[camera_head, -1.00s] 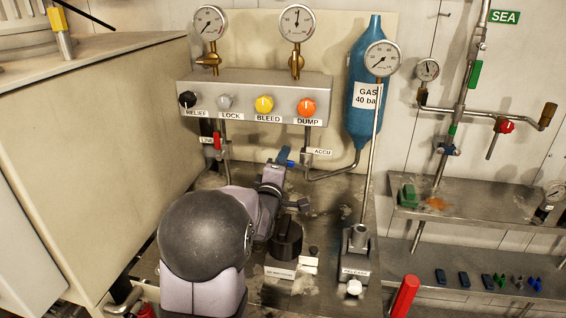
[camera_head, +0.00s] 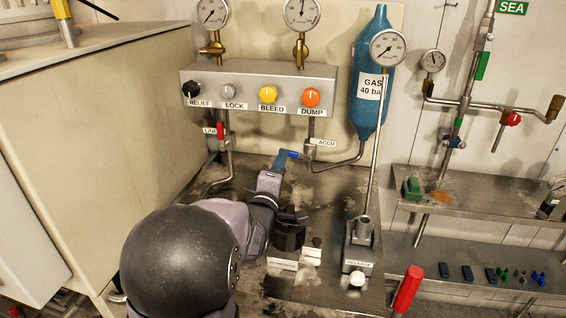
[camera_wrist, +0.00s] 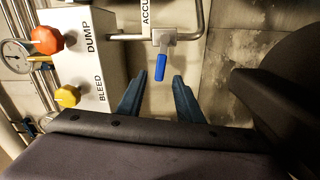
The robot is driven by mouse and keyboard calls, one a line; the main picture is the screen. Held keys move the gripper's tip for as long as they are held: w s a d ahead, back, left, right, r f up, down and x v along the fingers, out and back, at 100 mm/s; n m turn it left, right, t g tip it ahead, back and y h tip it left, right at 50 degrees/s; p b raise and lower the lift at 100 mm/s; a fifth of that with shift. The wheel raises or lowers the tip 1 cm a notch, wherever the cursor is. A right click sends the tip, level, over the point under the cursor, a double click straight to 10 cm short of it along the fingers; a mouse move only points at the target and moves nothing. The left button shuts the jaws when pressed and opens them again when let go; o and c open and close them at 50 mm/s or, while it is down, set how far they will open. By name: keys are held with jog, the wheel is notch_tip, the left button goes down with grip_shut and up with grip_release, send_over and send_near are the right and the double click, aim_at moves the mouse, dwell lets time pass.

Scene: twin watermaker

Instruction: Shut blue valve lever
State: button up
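The blue valve lever (camera_head: 294,153) sticks out to the left from the valve beside the ACCU label in the head view. In the wrist view the lever (camera_wrist: 160,68) hangs from its metal valve body (camera_wrist: 163,38) and points toward my gripper. My gripper (camera_wrist: 158,80) is open, with one blue finger on each side of the lever's line. The lever's end is about level with the fingertips, with gaps on both sides and no visible contact. In the head view my gripper (camera_head: 281,159) is just left of the lever and partly overlaps it.
The panel (camera_head: 258,82) with RELIEF, LOCK, BLEED and DUMP knobs is above. A red lever (camera_head: 220,131) is at the left. The blue gas bottle (camera_head: 371,90) and a bent pipe (camera_head: 345,165) are at the right. A black knob (camera_head: 287,235) stands below my wrist.

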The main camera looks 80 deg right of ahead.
jog(key=shift+a, duration=0.1)
jog(key=shift+c, duration=0.6)
jog(key=c, duration=0.5)
jog(key=shift+r+p, duration=0.25)
jog(key=shift+p, duration=0.05)
grip_shut()
notch_tip(320, 180, up, 16)
jog(key=s+a+f+p, duration=0.1)
jog(key=s+a+p, duration=0.15)
jog(key=p, duration=1.15)
jog(key=a+f+m+y+p, duration=0.1)
jog(key=f+m, duration=0.2)
jog(key=m, duration=0.6)
jog(key=w+a+f+m+y, duration=0.1)
jog(key=a+f+m, duration=0.1)
jog(key=m, duration=0.6)
jog(key=shift+f+m+t+y+p, duration=0.3)
jog(key=shift+f+m+y+p, duration=0.1)
jog(key=shift+f, duration=0.15)
